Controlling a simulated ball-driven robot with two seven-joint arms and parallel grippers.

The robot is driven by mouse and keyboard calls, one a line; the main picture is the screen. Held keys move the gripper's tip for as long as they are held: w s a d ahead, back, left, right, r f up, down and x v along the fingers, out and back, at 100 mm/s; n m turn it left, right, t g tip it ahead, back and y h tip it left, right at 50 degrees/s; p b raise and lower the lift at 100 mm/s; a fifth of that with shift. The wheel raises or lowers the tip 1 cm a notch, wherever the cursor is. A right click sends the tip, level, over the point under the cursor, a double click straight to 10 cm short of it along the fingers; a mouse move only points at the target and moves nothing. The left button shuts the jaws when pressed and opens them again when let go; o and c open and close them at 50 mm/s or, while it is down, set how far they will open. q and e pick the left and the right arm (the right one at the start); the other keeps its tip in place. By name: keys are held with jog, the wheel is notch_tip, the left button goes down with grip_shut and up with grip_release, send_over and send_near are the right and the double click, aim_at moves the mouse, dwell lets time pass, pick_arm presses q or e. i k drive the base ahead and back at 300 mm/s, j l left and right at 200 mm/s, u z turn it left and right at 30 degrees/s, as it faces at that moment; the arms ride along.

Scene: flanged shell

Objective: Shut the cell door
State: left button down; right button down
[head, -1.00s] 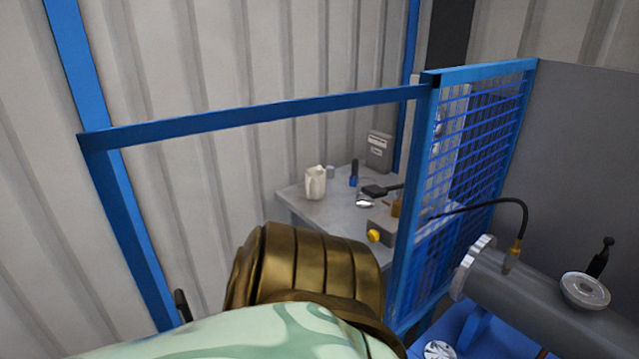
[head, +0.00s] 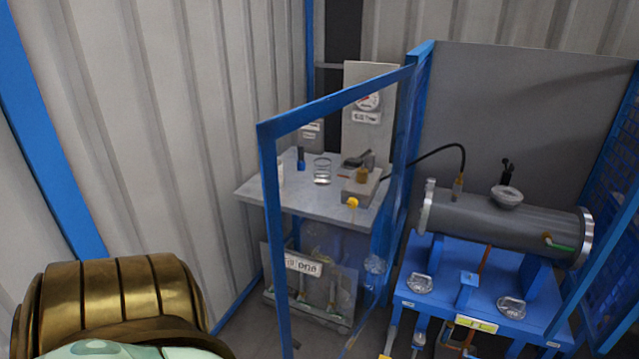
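The cell door (head: 274,215) is a blue frame with a see-through middle. It stands ajar, reaching left and toward me from the blue post (head: 418,65) of the cell. Its free upright edge is at the left, in front of the grey side table, and its lower end runs down to the bottom of the picture. A bronze and pale green part of my arm is at the bottom left, apart from the door in the picture. Neither gripper shows, so their state is hidden.
Inside the cell, a grey flanged shell (head: 500,222) lies on a blue stand (head: 480,295). A grey table (head: 325,203) with a yellow-knobbed box (head: 362,188) stands behind the door. A corrugated wall (head: 170,130) closes off the left. Some bare floor shows below the door.

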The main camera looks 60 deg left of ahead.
aim_at(269, 130)
jog(key=k+j, duration=0.1)
jog(key=j, duration=0.25)
jog(key=k+j, duration=0.15)
jog(key=j, duration=0.15)
jog(key=k+j, duration=0.1)
jog(key=j, duration=0.25)
jog(key=k+j, duration=0.15)
jog(key=j, duration=0.15)
jog(key=i+j, duration=0.1)
jog(key=j, duration=0.3)
jog(key=i+j, duration=0.1)
jog(key=j, duration=0.75)
jog(key=i+u, duration=0.05)
